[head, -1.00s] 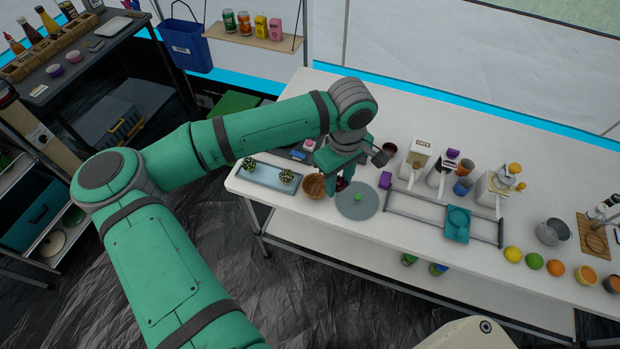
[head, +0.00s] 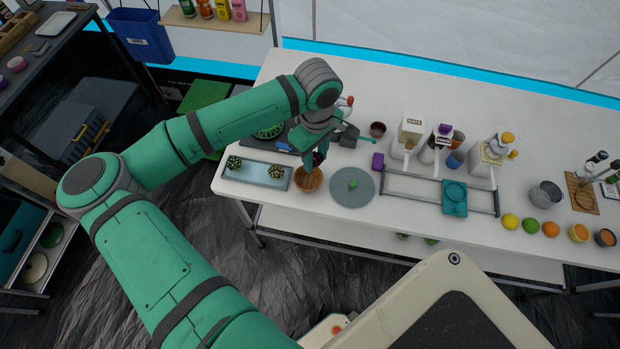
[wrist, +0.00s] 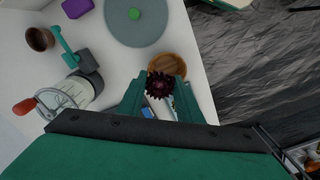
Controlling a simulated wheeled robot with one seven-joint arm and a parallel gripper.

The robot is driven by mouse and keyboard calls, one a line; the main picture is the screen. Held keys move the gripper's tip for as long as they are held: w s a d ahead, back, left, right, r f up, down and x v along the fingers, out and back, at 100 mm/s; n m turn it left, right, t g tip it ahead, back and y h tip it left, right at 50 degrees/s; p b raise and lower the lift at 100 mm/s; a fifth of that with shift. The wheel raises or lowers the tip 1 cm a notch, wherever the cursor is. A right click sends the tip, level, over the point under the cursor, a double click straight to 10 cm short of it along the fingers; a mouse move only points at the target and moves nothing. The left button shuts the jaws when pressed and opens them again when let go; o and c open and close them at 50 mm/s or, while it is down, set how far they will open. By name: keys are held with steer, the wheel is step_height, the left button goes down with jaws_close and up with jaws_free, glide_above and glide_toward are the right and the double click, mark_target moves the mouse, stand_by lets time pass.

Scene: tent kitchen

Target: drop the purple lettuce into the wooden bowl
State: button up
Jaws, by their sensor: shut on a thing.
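The purple lettuce (wrist: 160,85) is a dark red-purple, ruffled piece between my fingertips in the wrist view. In the head view the lettuce (head: 318,158) shows as a small dark patch under my gripper (head: 314,150). My gripper (wrist: 160,90) is shut on it. The round wooden bowl (head: 308,181) stands on the white table just below the gripper. In the wrist view the bowl (wrist: 170,62) lies right beyond the lettuce, which overlaps its near edge. I cannot tell the exact height of the lettuce over the bowl.
A grey round board (head: 352,196) with a green item (head: 352,184) lies right of the bowl. A blue-grey tray (head: 256,173) with two spiky plants is on its left. A purple box (head: 378,161) and a red-handled device (wrist: 72,98) stand nearby. The table's front edge is close to the bowl.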

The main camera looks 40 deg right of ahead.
steer(key=shift+a+f, duration=0.15)
steer(key=shift+f, duration=0.5)
steer(key=shift+s, duration=0.1)
steer(key=shift+d, duration=0.2)
steer(key=o, duration=0.9)
steer(key=shift+c, duration=0.2)
steer(key=shift+a, duration=0.1)
step_height(320, 180, up, 11)
steer(key=shift+f, duration=0.1)
